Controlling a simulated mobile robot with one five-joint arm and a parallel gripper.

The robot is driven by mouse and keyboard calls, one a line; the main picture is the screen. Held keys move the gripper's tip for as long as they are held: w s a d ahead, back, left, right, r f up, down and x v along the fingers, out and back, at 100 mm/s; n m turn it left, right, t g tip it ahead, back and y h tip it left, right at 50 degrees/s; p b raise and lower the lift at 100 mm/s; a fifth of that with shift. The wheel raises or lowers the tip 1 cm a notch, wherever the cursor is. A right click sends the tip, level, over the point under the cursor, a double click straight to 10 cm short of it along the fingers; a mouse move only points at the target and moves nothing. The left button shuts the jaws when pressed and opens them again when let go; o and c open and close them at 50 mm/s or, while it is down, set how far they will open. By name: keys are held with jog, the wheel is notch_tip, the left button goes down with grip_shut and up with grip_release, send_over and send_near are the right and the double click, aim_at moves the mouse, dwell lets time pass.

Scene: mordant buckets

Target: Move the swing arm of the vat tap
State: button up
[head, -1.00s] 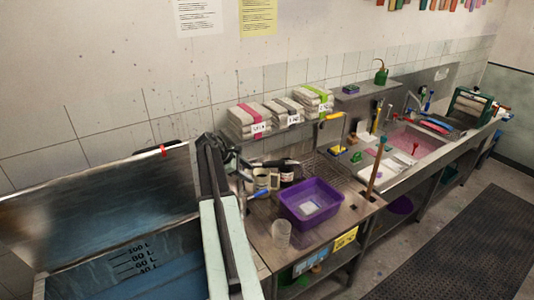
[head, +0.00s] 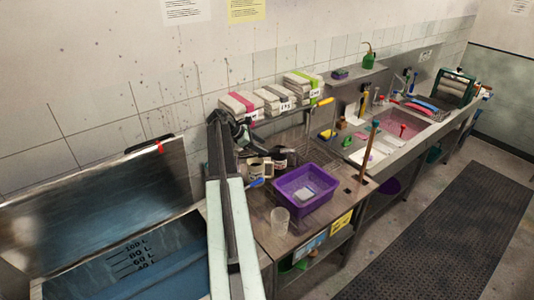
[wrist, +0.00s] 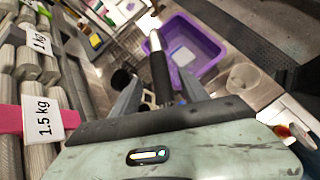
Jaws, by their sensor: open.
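The large steel vat (head: 95,205) with litre marks stands at the left in the head view, its lid raised. My gripper (head: 242,135) is beyond the vat's right end, near the wall shelf. In the wrist view my gripper (wrist: 158,92) is open, one finger on each side of a rod with a black sleeve (wrist: 160,75) and a pale metal end. The rod looks like the tap's swing arm; I cannot tell whether the fingers touch it. My own arm hides the tap's base in the head view. A blue-ended lever (head: 257,183) shows beside my arm.
A purple tub (head: 292,198) and a clear beaker (head: 280,222) stand on the steel bench. Labelled bundles (head: 238,103) lie on the wall shelf close to my gripper. A sink (head: 400,128) is farther right. The floor mat (head: 435,240) is clear.

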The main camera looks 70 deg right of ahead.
jog(key=b+x, duration=0.2)
jog(key=x, duration=0.1)
jog(key=b+x, duration=0.1)
jog(key=x, duration=0.1)
jog(key=shift+w+f, duration=0.25)
jog(key=shift+f, duration=0.1)
jog(key=shift+s+d+f, duration=0.1)
jog(key=shift+s+d, duration=0.15)
jog(key=shift+s, duration=0.05)
jog(key=shift+c, duration=0.3)
grip_shut()
jog(key=shift+a, duration=0.1)
